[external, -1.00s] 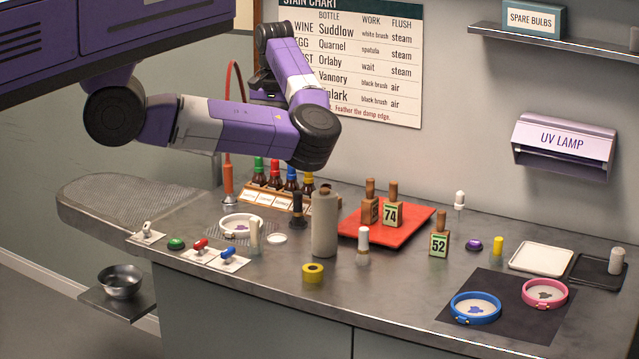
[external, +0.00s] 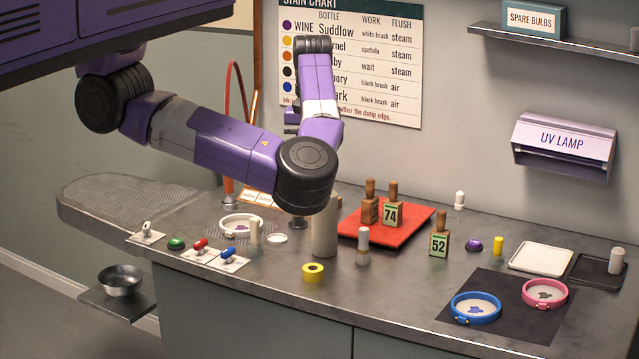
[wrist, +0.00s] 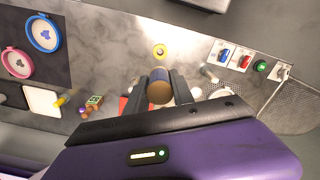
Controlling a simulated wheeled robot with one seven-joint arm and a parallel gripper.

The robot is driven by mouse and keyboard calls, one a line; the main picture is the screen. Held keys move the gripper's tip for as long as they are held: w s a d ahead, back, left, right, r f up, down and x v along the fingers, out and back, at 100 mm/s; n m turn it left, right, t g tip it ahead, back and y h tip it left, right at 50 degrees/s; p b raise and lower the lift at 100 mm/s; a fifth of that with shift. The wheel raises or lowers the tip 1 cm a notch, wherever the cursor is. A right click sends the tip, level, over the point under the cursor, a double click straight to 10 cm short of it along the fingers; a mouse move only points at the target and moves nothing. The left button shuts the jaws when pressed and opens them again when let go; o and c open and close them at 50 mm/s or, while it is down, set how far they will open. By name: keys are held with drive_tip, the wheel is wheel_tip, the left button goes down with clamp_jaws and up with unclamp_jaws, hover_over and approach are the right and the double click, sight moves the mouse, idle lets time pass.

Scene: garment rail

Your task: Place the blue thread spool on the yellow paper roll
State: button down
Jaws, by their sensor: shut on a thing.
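The blue thread spool (wrist: 159,92) is between the fingers of my gripper (wrist: 160,80) in the wrist view, showing a tan end and a dull blue side. My gripper is shut on it and held above the bench. In the external view, my arm hides the fingers and the spool. The yellow paper roll (external: 313,273) stands on the bench near its front edge, its round dark hole facing up. It also shows in the wrist view (wrist: 160,52), just past the fingertips in the picture and apart from the spool.
A tall grey cylinder (external: 325,228) stands just behind the yellow roll, its top hidden by my arm. A pale-topped peg (external: 363,245) is to the right. Switches (external: 228,256) and a white ring (external: 241,225) are left.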

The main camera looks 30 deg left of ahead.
sight(313, 268)
wheel_tip(313, 268, down, 20)
drive_tip(key=shift+r, duration=0.25)
drive_tip(key=shift+f, duration=0.1)
drive_tip(key=c, duration=1.1)
unclamp_jaws()
drive_tip(key=shift+c, duration=0.2)
drive_tip(key=shift+o, duration=0.3)
